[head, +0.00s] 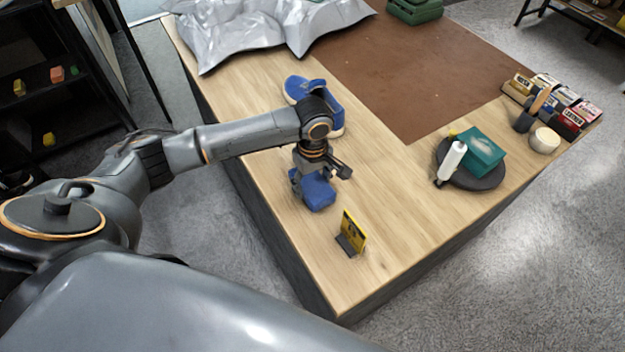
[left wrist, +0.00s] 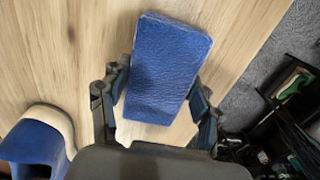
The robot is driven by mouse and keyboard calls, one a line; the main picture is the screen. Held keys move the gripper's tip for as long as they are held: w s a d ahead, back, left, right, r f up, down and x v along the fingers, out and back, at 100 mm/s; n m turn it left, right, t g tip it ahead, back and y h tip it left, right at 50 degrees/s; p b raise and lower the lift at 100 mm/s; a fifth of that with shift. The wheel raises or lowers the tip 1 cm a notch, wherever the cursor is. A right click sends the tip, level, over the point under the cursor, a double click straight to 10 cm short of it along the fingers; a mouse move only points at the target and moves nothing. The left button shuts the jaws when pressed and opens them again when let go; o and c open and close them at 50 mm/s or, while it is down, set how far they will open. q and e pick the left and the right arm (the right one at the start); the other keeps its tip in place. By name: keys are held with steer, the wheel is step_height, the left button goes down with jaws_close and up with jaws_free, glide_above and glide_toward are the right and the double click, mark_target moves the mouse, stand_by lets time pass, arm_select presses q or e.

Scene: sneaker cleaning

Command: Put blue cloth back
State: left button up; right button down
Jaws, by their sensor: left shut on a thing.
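The blue cloth (head: 318,193) is a folded, block-like blue piece near the left edge of the wooden table. My left gripper (head: 312,178) is over it and shut on it. In the left wrist view the cloth (left wrist: 168,70) sits between the two fingers (left wrist: 158,105), with bare wood around it. I cannot tell whether it touches the table. My right gripper is in neither view.
A blue sneaker (head: 297,88) lies just behind the gripper. A yellow card on a stand (head: 351,236) is in front. A dark round tray (head: 489,181) holds a teal box (head: 483,152) and a white bottle (head: 451,162). A brown mat (head: 420,70) covers the table's back.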

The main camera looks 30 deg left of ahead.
mark_target(313, 182)
arm_select(q)
steer(key=shift+f, duration=0.2)
steer(key=o, duration=1)
steer(key=shift+f, duration=0.15)
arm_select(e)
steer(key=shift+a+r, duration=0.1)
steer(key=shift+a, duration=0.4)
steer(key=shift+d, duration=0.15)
arm_select(q)
step_height(313, 182, up, 11)
steer(key=shift+f+b, duration=0.1)
steer(key=shift+b, duration=1.05)
steer(key=shift+r, duration=0.8)
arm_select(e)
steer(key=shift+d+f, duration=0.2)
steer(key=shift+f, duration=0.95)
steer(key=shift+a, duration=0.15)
